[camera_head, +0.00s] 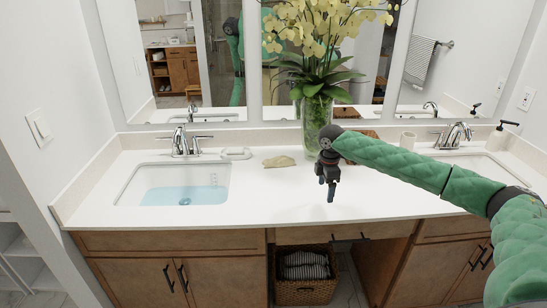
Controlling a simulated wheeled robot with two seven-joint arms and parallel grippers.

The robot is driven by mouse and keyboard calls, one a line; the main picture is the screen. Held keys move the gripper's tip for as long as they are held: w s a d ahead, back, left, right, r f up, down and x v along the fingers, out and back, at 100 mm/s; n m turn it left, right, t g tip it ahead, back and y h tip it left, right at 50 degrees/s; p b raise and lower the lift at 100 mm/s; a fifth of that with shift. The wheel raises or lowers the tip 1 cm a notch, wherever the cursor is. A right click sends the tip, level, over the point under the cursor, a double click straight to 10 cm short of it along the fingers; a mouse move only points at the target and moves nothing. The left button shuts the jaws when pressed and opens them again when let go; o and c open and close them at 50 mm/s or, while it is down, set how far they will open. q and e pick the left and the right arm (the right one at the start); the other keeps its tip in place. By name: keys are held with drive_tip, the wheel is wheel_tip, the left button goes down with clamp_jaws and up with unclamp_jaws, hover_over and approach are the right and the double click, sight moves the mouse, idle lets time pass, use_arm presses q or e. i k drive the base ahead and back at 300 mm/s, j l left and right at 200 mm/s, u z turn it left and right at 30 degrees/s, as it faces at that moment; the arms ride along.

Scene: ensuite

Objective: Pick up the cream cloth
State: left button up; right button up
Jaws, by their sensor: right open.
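The cream cloth (279,161) lies crumpled on the white countertop (262,203), between the left sink and the glass vase. My right gripper (329,196) hangs from the green padded arm that comes in from the right. It points down over the counter, to the right of the cloth and nearer the front edge. It is apart from the cloth and holds nothing. Its jaws look open, though they are small in the view. My left gripper is not in view.
A glass vase (315,125) of yellow flowers stands behind my right gripper. The left sink (172,186) holds water, with a faucet (181,142) behind it. A white dish (236,153) sits left of the cloth. A cup (408,139) and soap dispenser (499,136) stand at right. Mirrors line the back.

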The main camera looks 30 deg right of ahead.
sight(283, 161)
drive_tip(key=i, duration=1.15)
